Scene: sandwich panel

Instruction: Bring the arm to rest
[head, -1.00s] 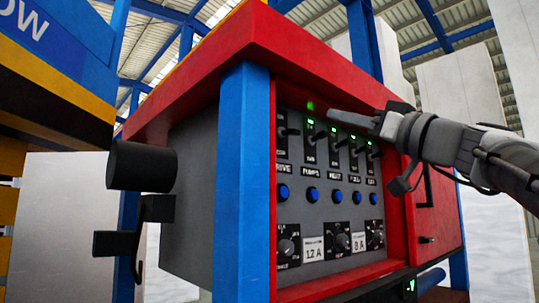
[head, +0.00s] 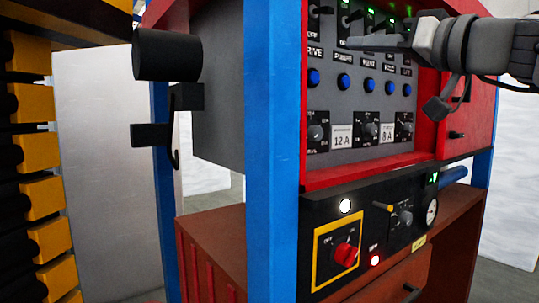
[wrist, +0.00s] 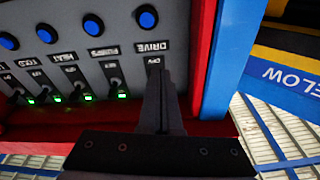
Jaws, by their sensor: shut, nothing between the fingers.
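My gripper (head: 352,43) is shut and empty. In the head view it reaches in from the right, its fingers pointing left in front of the upper switch row of the grey panel (head: 222,105). In the wrist view, which is upside down, the closed fingers (wrist: 160,75) cover part of the DRIVE switch column. Whether they touch the panel cannot be told. Toggle switches (wrist: 72,76) beside them have lit green lamps (wrist: 57,99). The DRIVE lamp is hidden in the wrist view.
A red frame (head: 360,175) and blue post (head: 271,150) surround the panel. Blue buttons (head: 344,82) and dials (head: 318,132) sit below the switches.

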